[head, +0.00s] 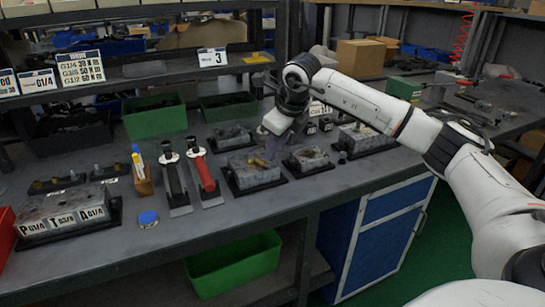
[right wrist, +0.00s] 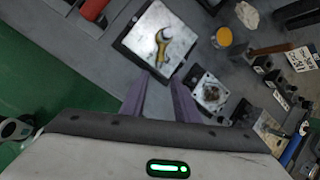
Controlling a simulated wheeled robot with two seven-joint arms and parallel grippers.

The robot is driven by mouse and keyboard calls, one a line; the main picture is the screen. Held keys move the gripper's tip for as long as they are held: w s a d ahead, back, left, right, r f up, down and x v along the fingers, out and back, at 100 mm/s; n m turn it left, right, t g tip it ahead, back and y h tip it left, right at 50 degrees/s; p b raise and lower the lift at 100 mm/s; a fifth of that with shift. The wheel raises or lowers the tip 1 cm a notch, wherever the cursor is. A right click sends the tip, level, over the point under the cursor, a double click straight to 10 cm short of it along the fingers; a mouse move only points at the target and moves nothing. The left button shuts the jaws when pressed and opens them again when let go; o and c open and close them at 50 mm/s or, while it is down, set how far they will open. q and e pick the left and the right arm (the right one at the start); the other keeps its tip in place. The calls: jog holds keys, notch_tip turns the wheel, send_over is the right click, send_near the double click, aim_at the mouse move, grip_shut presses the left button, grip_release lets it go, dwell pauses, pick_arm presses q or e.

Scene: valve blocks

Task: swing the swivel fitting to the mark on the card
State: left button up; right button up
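A brass swivel fitting (head: 259,161) sits on a grey valve block (head: 250,179) in a dark tray at the middle of the bench. In the right wrist view the fitting (right wrist: 163,46) lies across the top of its block (right wrist: 148,27), ahead of the fingers. My right gripper (head: 271,149) hangs just above this block in the head view. In the right wrist view its two purple fingers (right wrist: 157,85) are apart with nothing between them. A white card marked 3 (head: 212,57) stands on the shelf behind; I cannot make out an angle mark on it. My left gripper is out of view.
Neighbouring blocks stand close by, one right of the fitting (head: 308,160) and one behind-left (head: 231,137). Two scraper-like tools (head: 204,178) lie to the left. The bench front is mostly clear.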

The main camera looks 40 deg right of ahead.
jog(key=v, duration=0.4)
jog(key=shift+s+r, duration=0.1)
jog(key=shift+r, duration=0.05)
